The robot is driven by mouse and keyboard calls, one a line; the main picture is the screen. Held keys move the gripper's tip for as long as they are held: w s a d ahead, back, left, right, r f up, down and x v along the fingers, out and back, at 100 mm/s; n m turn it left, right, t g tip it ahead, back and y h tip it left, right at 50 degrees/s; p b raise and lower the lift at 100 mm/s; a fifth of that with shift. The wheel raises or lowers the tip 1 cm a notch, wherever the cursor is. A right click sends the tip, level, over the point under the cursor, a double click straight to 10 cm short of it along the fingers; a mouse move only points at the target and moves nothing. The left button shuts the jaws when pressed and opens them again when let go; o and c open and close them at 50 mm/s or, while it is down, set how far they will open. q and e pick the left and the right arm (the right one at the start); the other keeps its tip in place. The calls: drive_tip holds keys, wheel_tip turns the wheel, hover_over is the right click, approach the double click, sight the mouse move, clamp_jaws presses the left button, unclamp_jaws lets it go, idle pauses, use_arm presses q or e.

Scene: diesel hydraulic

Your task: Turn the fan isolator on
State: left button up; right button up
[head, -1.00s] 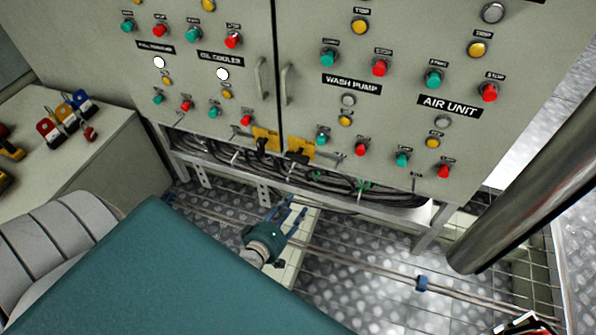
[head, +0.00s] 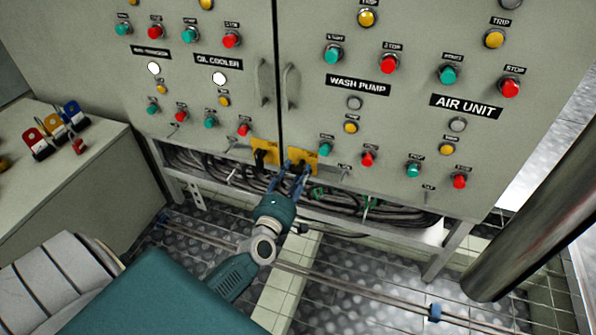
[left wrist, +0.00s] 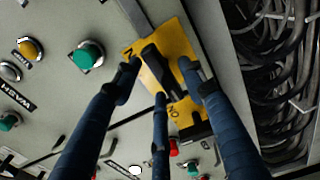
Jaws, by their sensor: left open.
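Two yellow isolator plates with black handles sit at the lower edge of the grey cabinet doors. No fan label is readable on them. The right yellow plate (head: 314,157) also shows in the left wrist view (left wrist: 178,38). Its black handle (left wrist: 160,74) lies between my fingers there. My left gripper (head: 292,173) is open, with blue fingertips at this plate and around the handle. I cannot tell whether they touch it. The fingers partly hide the plate and handle in the head view. The left yellow plate (head: 264,146) is clear. My right gripper is not visible.
Door pulls (head: 291,86) stand above the plates. Buttons and lamps surround them, including a green button (left wrist: 86,56) close by. Black cables (head: 345,200) run under the cabinet. A dark pole (head: 530,200) stands at right. Padlocks (head: 73,112) lie on the left box.

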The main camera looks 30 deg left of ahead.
use_arm(q)
drive_tip(key=shift+x, duration=1.05)
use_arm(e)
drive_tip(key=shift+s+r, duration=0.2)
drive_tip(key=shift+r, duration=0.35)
use_arm(q)
clamp_jaws()
